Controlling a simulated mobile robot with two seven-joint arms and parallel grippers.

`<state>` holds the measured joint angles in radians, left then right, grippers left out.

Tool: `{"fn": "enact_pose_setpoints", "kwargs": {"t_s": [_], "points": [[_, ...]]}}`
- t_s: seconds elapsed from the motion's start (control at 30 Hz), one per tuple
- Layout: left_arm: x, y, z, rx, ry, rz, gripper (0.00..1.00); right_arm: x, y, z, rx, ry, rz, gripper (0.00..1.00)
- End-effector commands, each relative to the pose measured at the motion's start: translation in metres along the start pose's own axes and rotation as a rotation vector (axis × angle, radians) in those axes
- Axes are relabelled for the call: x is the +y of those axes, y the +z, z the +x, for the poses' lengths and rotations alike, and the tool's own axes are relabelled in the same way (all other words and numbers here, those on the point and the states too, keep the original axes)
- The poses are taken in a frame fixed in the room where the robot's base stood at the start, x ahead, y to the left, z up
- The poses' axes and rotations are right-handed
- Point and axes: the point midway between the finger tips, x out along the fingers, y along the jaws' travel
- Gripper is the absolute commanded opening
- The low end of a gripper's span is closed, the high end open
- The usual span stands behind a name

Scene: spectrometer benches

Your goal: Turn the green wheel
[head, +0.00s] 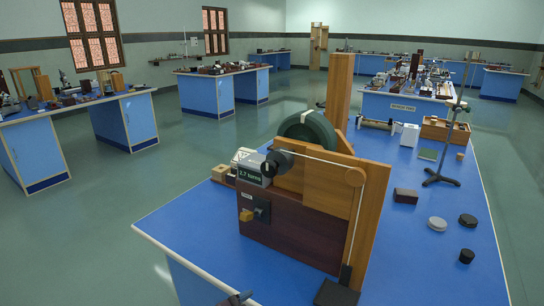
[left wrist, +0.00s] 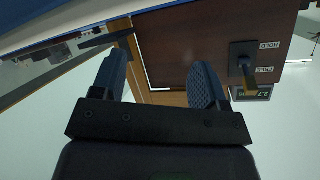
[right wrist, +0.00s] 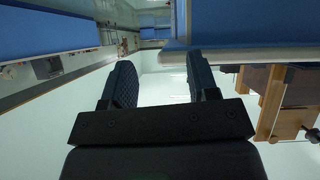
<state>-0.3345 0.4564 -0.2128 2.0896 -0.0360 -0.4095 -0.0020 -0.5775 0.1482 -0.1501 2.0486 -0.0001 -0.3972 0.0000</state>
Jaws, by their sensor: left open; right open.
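The dark green wheel (head: 308,132), with a pale mark on its rim, stands upright in a wooden frame on the blue bench in the head view. The frame and the dark brown base (head: 290,232) hide its lower part. Neither wrist view clearly shows the wheel. A display (head: 252,173) on the base reads 2.7 turns. My left gripper (left wrist: 152,72) is open and empty, facing the base in its wrist view. A dark gripper tip at the head view's bottom edge appears to be the left one. My right gripper (right wrist: 160,65) is open and empty, near the bench edge.
A lever (left wrist: 248,75) with HOLD and FREE labels sits on the base's front. The bench's front left is clear.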

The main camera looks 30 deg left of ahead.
Motion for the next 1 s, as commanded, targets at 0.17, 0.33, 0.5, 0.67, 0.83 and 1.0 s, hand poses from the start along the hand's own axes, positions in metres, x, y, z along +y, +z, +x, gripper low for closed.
{"fn": "enact_pose_setpoints", "kwargs": {"t_s": [0.17,0.33,0.5,0.67,0.83,1.0], "points": [[-0.045,-0.074,0.004,0.091,-0.007,0.337,0.67,0.003,-0.015,-0.011,0.006,0.004,0.002,0.54],[-0.081,-0.131,0.000,0.131,-0.053,0.732,0.67,0.004,-0.026,-0.017,0.012,0.006,0.005,0.54],[-0.116,-0.184,-0.012,0.132,-0.146,1.199,0.67,0.005,-0.034,-0.022,0.010,0.008,0.009,0.54],[-0.146,-0.224,-0.030,0.071,-0.270,1.695,0.67,0.005,-0.034,-0.027,0.001,0.009,0.013,0.54],[-0.160,-0.238,-0.046,-0.055,-0.372,2.128,0.67,0.006,-0.030,-0.030,-0.005,0.011,0.014,0.54],[-0.165,-0.242,-0.055,-0.201,-0.438,2.420,0.67,0.006,-0.023,-0.029,-0.011,0.011,0.014,0.54]]}}
